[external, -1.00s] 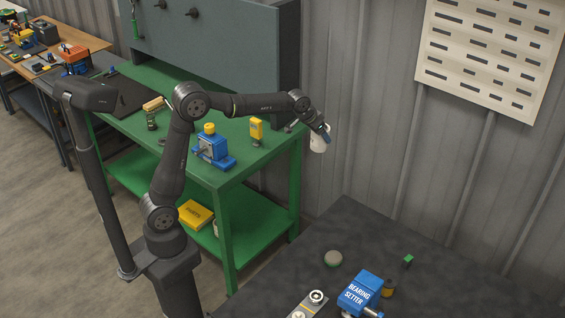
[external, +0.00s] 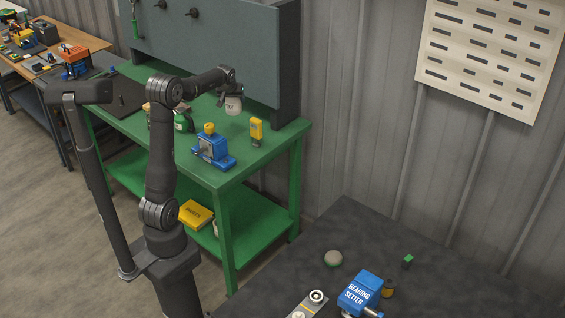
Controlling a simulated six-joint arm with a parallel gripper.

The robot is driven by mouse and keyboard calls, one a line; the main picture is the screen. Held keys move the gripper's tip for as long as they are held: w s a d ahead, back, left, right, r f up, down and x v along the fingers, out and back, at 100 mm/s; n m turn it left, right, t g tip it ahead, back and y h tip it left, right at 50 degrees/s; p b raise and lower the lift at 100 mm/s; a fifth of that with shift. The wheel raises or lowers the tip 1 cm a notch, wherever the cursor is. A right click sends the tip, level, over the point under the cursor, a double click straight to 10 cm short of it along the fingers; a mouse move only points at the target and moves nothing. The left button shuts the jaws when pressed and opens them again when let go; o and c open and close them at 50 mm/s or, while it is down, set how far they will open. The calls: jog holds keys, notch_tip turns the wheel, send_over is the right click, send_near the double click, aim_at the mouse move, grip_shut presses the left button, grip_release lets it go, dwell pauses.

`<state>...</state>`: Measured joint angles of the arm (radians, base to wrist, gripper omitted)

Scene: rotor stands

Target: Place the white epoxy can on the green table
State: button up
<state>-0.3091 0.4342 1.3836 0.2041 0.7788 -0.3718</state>
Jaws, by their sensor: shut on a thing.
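The white epoxy can (external: 233,105) hangs roughly upright from my gripper (external: 231,93), which is shut on it. The can appears in the external view over the back part of the green table (external: 262,163), left of a yellow device. From this angle I cannot tell whether its bottom touches the tabletop. The fingertips are small and partly hidden by the wrist and the can.
A blue vise-like tool (external: 212,149) with a yellow knob stands near the table's front. A yellow device (external: 256,131) stands to the right, and a green container (external: 183,121) to the left. A grey panel (external: 215,45) rises behind. The dark table (external: 430,265) holds a blue bearing setter (external: 361,290).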

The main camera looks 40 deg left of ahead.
aim_at(231, 107)
jog(key=shift+s+a, duration=0.35)
jog(key=shift+a, duration=0.45)
jog(key=f, duration=0.5)
jog(key=shift+d, duration=0.2)
jog(key=shift+w+a+f, duration=0.15)
jog(key=shift+a+f, duration=2.6)
jog(key=shift+a, duration=0.15)
jog(key=shift+w+a+f, duration=0.1)
jog(key=shift+a+f, duration=2.6)
jog(key=shift+a, duration=0.2)
jog(key=shift+f, duration=0.2)
jog(key=o, duration=1.3)
jog(key=shift+c, duration=0.2)
